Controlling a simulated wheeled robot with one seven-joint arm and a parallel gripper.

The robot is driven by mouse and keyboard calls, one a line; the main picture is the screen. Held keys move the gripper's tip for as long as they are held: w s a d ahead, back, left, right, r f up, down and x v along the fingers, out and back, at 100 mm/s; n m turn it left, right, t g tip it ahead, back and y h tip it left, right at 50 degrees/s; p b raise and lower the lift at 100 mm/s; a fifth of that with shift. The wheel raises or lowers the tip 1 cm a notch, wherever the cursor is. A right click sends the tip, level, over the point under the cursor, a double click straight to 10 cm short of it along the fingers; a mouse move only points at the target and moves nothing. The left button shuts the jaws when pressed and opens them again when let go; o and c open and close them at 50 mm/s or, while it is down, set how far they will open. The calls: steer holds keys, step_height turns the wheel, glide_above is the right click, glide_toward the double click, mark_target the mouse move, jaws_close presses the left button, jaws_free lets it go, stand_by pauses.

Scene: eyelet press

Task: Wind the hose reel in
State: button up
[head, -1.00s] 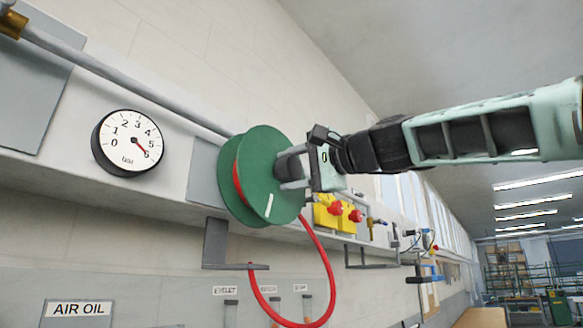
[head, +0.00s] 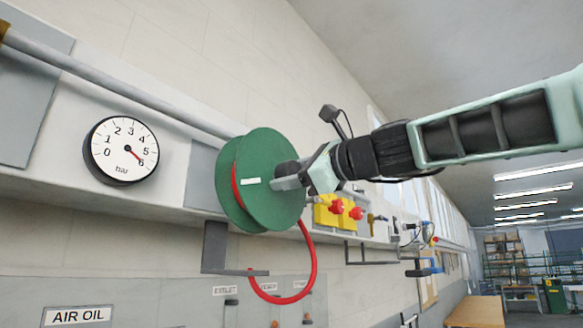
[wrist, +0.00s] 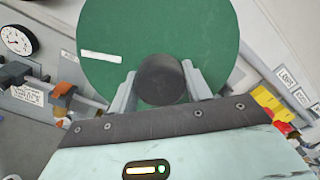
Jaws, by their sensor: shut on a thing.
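The green hose reel (head: 262,205) is mounted on the wall panel, with a white mark on its face pointing left in the head view. It also fills the top of the wrist view (wrist: 205,30). A red hose (head: 313,262) hangs from it in a loop down to a grey bracket (head: 215,250). My gripper (head: 290,178) is at the reel's centre. In the wrist view its two fingers (wrist: 160,88) are shut on the dark round hub knob (wrist: 161,78), one on each side.
A pressure gauge (head: 121,149) reads near 6 bar to the left. Yellow blocks with red knobs (head: 337,211) sit just right of the reel, close to my wrist.

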steer(key=m+p, duration=0.1)
steer(key=m, duration=0.3)
steer(key=shift+p, duration=0.4)
steer(key=shift+m+p, duration=0.3)
steer(key=shift+m, duration=0.4)
steer(key=shift+f, duration=0.1)
steer(key=o, duration=1.4)
steer(key=b+v, duration=0.6)
steer(key=v, duration=1.1)
steer(key=shift+s+d+b, duration=0.15)
steer(key=shift+b, duration=0.15)
